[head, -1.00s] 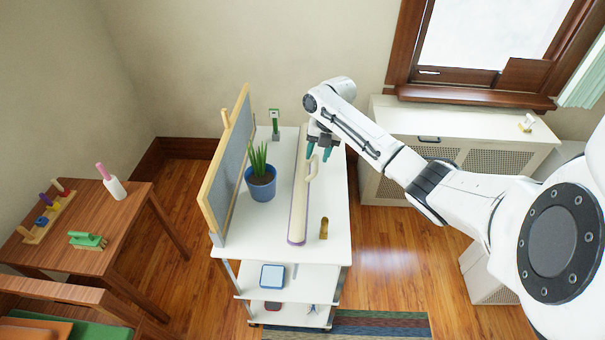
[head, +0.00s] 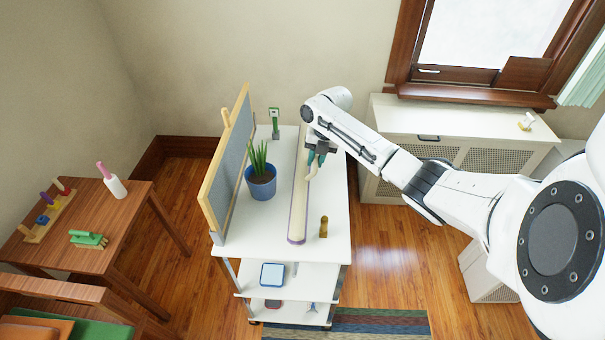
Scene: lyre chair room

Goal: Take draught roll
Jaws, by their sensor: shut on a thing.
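The draught roll (head: 297,215) is a long cream roll with purple edging, lying lengthwise on the white shelf unit's top. A pale loop handle (head: 313,170) stands at its right side. My gripper (head: 316,160) is over the far half of the roll, its green-tipped fingers shut on the handle. The arm hides part of the roll's far end, and the finger contact is small in the picture.
On the shelf top (head: 336,205) stand a potted plant (head: 262,185), a grey board with a wooden frame (head: 226,170), a green object (head: 275,122) and a small brass-coloured figure (head: 323,227). A wooden table (head: 135,208) is at left, a radiator cover (head: 470,130) at right.

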